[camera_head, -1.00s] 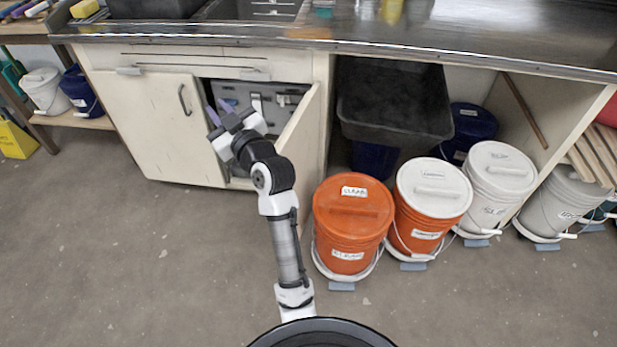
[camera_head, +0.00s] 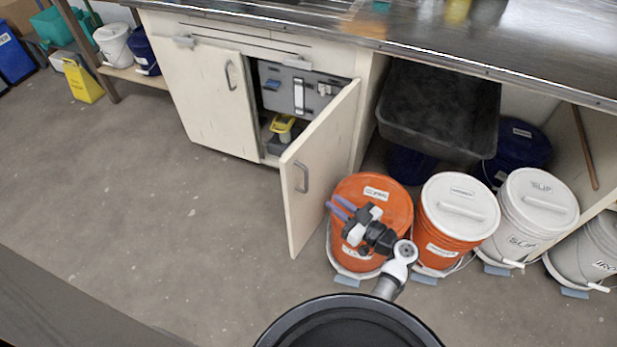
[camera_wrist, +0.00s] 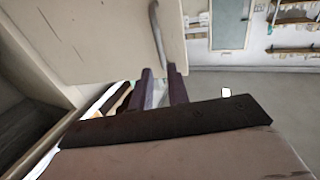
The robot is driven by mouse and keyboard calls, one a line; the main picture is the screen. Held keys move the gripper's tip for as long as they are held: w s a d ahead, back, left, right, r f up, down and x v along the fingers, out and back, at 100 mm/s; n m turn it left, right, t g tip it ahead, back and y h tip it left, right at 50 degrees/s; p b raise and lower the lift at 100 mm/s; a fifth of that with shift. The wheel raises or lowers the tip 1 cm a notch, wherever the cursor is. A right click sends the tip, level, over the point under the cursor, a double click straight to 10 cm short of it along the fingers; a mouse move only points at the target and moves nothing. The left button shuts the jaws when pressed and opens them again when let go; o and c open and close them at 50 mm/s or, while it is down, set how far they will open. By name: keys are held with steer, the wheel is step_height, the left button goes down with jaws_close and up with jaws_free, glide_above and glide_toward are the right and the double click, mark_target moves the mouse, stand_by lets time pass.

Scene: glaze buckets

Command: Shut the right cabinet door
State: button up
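The right cabinet door (camera_head: 325,150) stands open, hinged at the right side of its opening and swung out over the floor. Its outer face, with a grey handle (camera_head: 302,176), is turned toward the right. The left cabinet door (camera_head: 205,95) is shut. My gripper (camera_head: 335,208) is to the right of the open door, on its outer side, in front of the orange bucket in the picture. Its two purple fingers are apart with nothing between them. In the wrist view the fingers (camera_wrist: 160,88) point toward the door panel (camera_wrist: 100,40) and its handle (camera_wrist: 156,35); contact cannot be told.
An orange bucket with an orange lid (camera_head: 395,195) stands close right of the door, beside a white-lidded orange bucket (camera_head: 458,205) and a white bucket (camera_head: 537,205). The cabinet opening shows a grey case (camera_head: 325,92) and a yellow item (camera_head: 282,127). Floor left of the door is clear.

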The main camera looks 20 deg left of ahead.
mark_target(306, 189)
steer(key=p+x, duration=0.3)
steer(key=x, duration=0.9)
steer(key=shift+a, duration=0.1)
jaws_close()
